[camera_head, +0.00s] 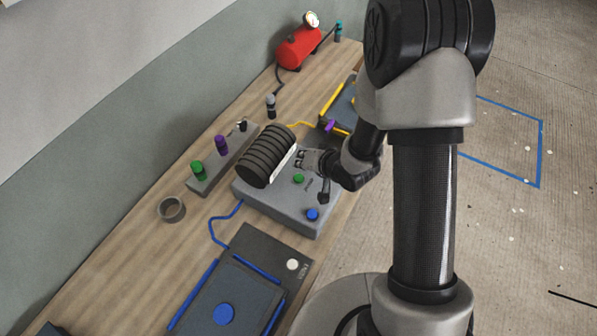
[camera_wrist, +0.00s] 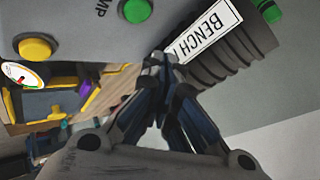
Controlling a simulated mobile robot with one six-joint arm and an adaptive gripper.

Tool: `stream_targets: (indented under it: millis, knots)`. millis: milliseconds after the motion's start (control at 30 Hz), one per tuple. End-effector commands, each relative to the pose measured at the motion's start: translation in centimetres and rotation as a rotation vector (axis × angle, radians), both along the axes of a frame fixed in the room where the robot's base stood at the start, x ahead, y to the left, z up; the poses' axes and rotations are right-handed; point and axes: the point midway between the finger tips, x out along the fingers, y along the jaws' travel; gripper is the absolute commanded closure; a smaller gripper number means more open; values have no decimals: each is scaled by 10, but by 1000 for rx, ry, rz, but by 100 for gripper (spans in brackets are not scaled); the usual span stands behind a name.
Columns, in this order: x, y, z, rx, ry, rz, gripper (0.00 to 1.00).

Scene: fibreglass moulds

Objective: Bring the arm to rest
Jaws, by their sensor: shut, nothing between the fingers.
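My gripper (camera_wrist: 160,62) is shut and empty in the wrist view, its fingertips together in front of the white "BENCH" label of a dark ribbed cylinder (camera_wrist: 250,42). I cannot tell whether they touch it. In the head view my gripper (camera_head: 300,158) is small, beside the ribbed cylinder (camera_head: 262,158) on the grey pump box (camera_head: 262,197). My arm reaches out over the bench from the right, bent at the elbow. The box carries a green button (camera_head: 298,179) and a blue button (camera_head: 312,214); a yellow button (camera_wrist: 35,48) shows in the wrist view.
The wooden bench (camera_head: 130,262) also holds a rail with green and purple knobs (camera_head: 222,168), a tape roll (camera_head: 171,209), a dark mould with blue edges (camera_head: 215,300), a yellow-edged mould (camera_head: 340,108) and a red compressor (camera_head: 298,48). The wall is at left; open floor lies right.

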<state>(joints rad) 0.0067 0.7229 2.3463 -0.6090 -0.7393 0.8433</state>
Motion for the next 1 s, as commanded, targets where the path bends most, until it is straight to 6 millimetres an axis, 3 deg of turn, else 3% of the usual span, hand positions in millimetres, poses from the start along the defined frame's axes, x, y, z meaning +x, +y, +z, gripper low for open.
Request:
stream_targets:
  millis: [100,733,867,1000]
  knots:
    - [0,0,13,0,0,0,100]
    - [2,-4,17,-21,-8,-1,100]
    - [8,-21,36,-112,-24,-11,100]
    - [4,-52,71,-263,-30,-33,100]
